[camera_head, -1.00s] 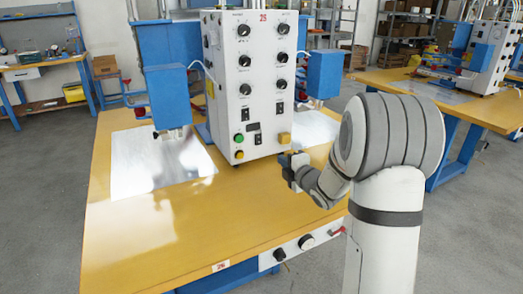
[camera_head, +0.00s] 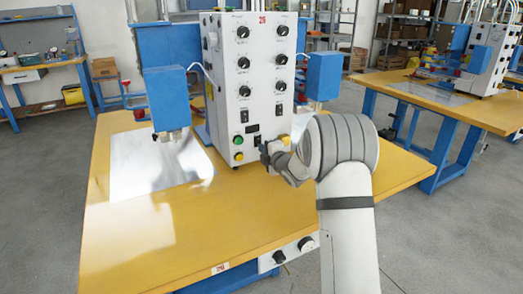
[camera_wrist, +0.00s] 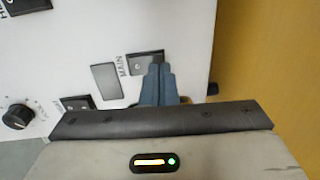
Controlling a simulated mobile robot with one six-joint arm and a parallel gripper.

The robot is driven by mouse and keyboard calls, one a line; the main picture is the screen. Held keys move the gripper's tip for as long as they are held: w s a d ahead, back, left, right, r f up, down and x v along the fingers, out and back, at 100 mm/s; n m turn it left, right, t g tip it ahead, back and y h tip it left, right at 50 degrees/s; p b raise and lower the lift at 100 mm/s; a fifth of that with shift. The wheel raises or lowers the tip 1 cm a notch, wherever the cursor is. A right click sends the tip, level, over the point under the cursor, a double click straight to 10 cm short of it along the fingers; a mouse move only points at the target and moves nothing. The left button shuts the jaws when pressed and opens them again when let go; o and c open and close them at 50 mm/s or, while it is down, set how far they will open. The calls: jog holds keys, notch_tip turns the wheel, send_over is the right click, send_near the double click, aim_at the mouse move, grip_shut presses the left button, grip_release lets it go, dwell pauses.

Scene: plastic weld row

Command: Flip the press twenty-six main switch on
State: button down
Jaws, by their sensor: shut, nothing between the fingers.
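The press twenty-six control box (camera_head: 228,95) is a white panel with a red 26 at its top. Its main switch (camera_wrist: 145,62) is a dark rocker beside the printed word MAIN in the wrist view. In the head view the main switch (camera_head: 257,140) sits low on the panel, just above my gripper (camera_head: 264,152). My gripper is shut and empty. Its blue-grey fingertips (camera_wrist: 158,70) overlap the lower edge of the switch in the wrist view. I cannot tell whether they touch it, or which way the rocker is tilted.
A grey label plate (camera_wrist: 107,82) and another dark switch (camera_wrist: 75,103) lie beside the main switch. A green button (camera_head: 238,141) is to the left on the panel. The yellow table (camera_head: 200,225) is mostly clear in front. Blue press units (camera_head: 166,97) flank the box.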

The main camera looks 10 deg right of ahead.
jog(key=shift+w+a, duration=0.15)
jog(key=shift+w, duration=0.2)
jog(key=shift+f, duration=0.1)
jog(key=shift+w+f+b, duration=0.15)
jog(key=shift+f+b, duration=0.2)
jog(key=shift+b, duration=0.9)
jog(key=shift+s+r+b, duration=0.1)
jog(key=shift+s+b, duration=0.25)
jog(key=shift+s, duration=0.05)
jog(key=f+v, duration=0.1)
jog(key=v, duration=0.7)
jog(key=f+b+v, duration=0.1)
jog(key=v, duration=0.4)
jog(key=shift+f, duration=0.35)
